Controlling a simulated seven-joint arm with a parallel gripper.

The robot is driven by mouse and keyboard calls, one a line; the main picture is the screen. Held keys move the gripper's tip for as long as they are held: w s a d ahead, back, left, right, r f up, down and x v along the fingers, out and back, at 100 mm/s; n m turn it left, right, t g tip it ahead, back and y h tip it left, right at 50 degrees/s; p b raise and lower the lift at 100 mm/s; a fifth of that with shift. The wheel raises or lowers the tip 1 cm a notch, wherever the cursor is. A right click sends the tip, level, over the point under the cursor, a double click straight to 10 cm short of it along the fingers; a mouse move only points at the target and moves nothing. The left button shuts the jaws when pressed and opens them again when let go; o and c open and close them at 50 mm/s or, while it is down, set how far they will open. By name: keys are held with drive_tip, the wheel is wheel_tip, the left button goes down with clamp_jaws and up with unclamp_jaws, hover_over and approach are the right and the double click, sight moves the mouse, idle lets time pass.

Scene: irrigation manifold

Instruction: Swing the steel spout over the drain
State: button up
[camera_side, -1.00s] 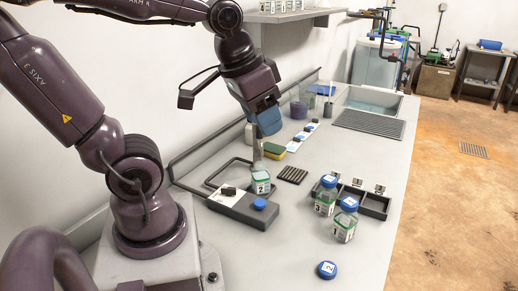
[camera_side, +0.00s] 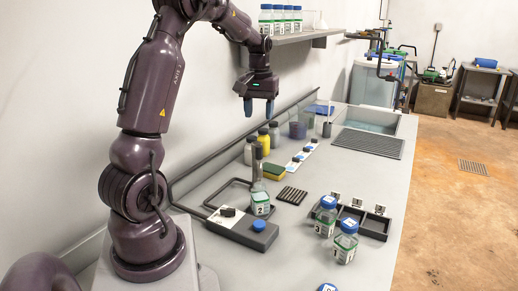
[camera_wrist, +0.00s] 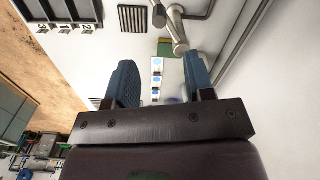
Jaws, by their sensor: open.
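The steel spout (camera_side: 259,155) shows in the side view as a grey tube standing behind bottle 2 (camera_side: 260,204). In the wrist view the spout (camera_wrist: 178,32) is a metal tube at top centre. A small dark slotted grate (camera_side: 291,195), which looks like the drain, lies on the bench right of the spout; it also shows in the wrist view (camera_wrist: 132,18). The spout is beside this grate, not above it. My gripper (camera_side: 259,110) points down with blue fingers, open and empty, above the bench behind the spout. In the wrist view the fingers (camera_wrist: 160,65) are apart.
Bottles 3 (camera_side: 326,217) and 1 (camera_side: 344,241) stand near a dark compartment tray (camera_side: 374,224). A sponge (camera_side: 274,172) and several bottles stand behind. A shelf (camera_side: 300,37) overhangs at the wall.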

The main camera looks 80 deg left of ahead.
sight(259, 146)
wheel_tip(259, 146, down, 11)
drive_tip(key=shift+f, duration=0.15)
drive_tip(key=shift+c, duration=0.5)
clamp_jaws()
